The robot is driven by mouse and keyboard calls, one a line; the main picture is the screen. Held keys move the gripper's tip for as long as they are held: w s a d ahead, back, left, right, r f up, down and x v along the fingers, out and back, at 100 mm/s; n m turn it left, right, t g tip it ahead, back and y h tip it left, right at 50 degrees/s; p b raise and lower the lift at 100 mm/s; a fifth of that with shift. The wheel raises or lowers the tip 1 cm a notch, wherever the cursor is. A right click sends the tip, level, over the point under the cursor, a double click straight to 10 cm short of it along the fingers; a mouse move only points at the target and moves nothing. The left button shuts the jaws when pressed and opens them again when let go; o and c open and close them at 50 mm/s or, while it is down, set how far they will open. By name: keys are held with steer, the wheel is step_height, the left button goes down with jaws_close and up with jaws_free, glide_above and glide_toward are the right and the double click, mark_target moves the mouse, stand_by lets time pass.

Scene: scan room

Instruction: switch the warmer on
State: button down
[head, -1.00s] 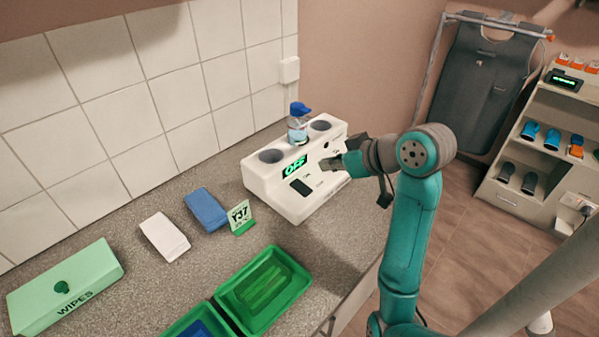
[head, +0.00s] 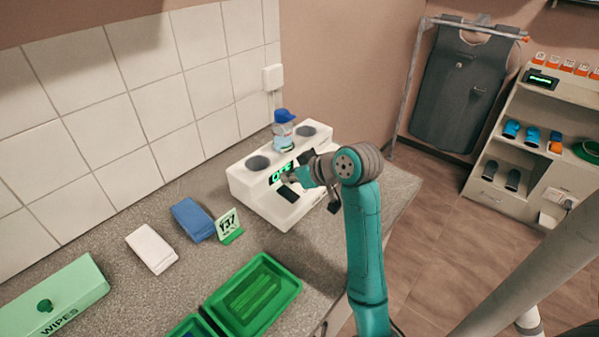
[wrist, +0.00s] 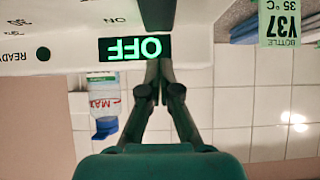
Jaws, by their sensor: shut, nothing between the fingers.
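The white warmer (head: 245,193) stands on the counter against the tiled wall, with a bottle with a blue cap (head: 283,131) at its top. Its lit green display reads OFF (head: 279,173), and appears upside down in the wrist view (wrist: 135,48). A dark rectangular part (head: 289,193) sits on the front below the display; it shows at the top edge of the wrist view (wrist: 157,14). My gripper (head: 287,178) is shut and empty in front of the panel, its tips (wrist: 159,68) close to the display. I cannot tell whether they touch. A dark READY lamp (wrist: 43,54) shows on the panel.
A green card marked Y37 (head: 229,226), a blue pack (head: 192,219), a white pack (head: 151,248) and a green wipes box (head: 60,295) stand left of the warmer. A green tray (head: 290,287) lies in front. Shelves (head: 530,165) stand at the right.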

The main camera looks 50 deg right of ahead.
mark_target(286, 191)
steer(key=shift+w+f, duration=0.15)
steer(key=shift+f, duration=1.5)
steer(key=shift+w+f, duration=0.1)
steer(key=shift+f, duration=0.15)
steer(key=shift+s, duration=0.2)
steer(key=shift+s+f, duration=0.15)
steer(key=shift+s, duration=0.5)
